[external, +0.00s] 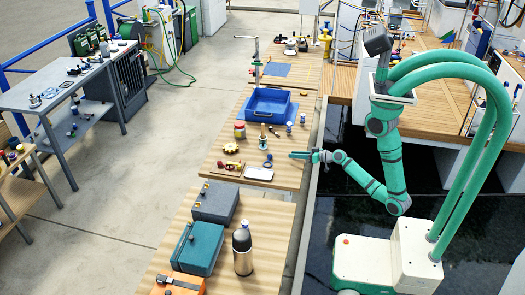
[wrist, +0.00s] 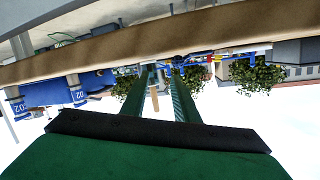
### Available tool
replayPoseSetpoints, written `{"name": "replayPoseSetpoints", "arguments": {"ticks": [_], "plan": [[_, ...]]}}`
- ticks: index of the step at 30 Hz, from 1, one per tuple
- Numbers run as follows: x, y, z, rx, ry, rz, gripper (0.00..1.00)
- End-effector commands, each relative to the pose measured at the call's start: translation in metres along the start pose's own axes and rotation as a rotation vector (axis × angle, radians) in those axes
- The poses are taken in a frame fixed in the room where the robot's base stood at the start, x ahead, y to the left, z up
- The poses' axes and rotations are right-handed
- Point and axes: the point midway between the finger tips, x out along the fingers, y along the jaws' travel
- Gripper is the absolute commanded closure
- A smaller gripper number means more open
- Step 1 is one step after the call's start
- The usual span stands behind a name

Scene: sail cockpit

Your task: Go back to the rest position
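My gripper (external: 301,155) is at the end of my green arm, reaching left over the right edge of the wooden bench (external: 285,176), near a silver tray. In the wrist view its two green fingers (wrist: 160,78) are spread with a gap between them. A slim tan piece shows in that gap; it looks to be in the background and nothing appears gripped. The wrist picture is upside down, with a wooden bench edge across its top. My arm is bent at the elbow, well in front of my column.
A blue bin (external: 268,103), a silver tray (external: 259,174), a yellow gear-like part (external: 230,147) and several small items lie on the benches. A steel flask (external: 242,250) and a teal case (external: 198,249) stand nearer. Dark water lies right of the benches.

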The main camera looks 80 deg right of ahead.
Motion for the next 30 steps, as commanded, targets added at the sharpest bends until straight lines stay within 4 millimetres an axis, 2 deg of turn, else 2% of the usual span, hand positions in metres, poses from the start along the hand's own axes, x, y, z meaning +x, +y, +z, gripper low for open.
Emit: {"name": "replayPoseSetpoints", "arguments": {"ticks": [1,3,10,17,24,30], "plan": [[-0.011,-0.014,0.008,0.019,0.001,-0.009,0.72],[-0.026,-0.030,0.013,0.049,0.017,-0.015,0.72],[-0.086,-0.070,0.022,0.122,0.058,-0.035,0.72],[-0.149,-0.089,0.036,0.044,0.049,-0.044,0.72],[-0.210,-0.104,0.059,-0.203,-0.001,-0.102,0.72],[-0.238,-0.115,0.069,-0.335,-0.023,-0.160,0.72]]}}
